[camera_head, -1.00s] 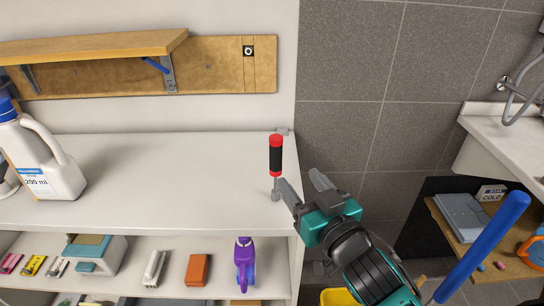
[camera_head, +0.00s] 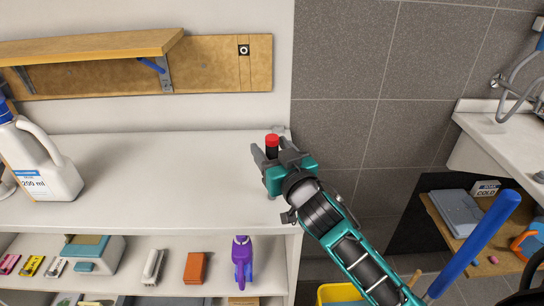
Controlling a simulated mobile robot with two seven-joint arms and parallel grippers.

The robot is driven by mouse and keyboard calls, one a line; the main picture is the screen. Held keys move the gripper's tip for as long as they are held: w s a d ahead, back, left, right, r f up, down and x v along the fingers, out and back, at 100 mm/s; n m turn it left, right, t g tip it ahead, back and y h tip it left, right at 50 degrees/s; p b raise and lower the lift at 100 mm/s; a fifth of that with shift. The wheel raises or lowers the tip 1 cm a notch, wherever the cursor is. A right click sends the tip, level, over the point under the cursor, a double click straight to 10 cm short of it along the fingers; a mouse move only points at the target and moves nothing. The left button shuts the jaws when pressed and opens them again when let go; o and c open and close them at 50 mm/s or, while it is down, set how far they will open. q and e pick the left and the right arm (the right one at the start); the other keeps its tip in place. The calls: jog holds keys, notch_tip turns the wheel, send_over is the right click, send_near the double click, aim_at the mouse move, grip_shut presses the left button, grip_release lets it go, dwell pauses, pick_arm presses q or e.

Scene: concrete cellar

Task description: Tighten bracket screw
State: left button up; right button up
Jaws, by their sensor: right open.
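A screwdriver with a red and black handle (camera_head: 272,141) stands upright near the right end of the white shelf top. My right gripper (camera_head: 272,153) is open with its fingers on either side of the handle; I cannot tell whether they touch it. The gripper hides the lower part of the screwdriver. The metal bracket (camera_head: 166,75) is under the wooden wall shelf (camera_head: 90,47), with a blue piece (camera_head: 151,65) beside it. A screw is too small to tell. My left gripper is not in view.
A large white jug (camera_head: 45,165) stands at the left of the white shelf top (camera_head: 170,185). Its middle is clear. The lower shelf holds a purple spray bottle (camera_head: 242,262), an orange block (camera_head: 195,268) and other items. A blue pole (camera_head: 480,240) rises at right.

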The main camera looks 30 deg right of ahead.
jog(key=shift+w, duration=0.1)
grip_shut()
dwell(0.5)
jog(key=shift+r, duration=0.15)
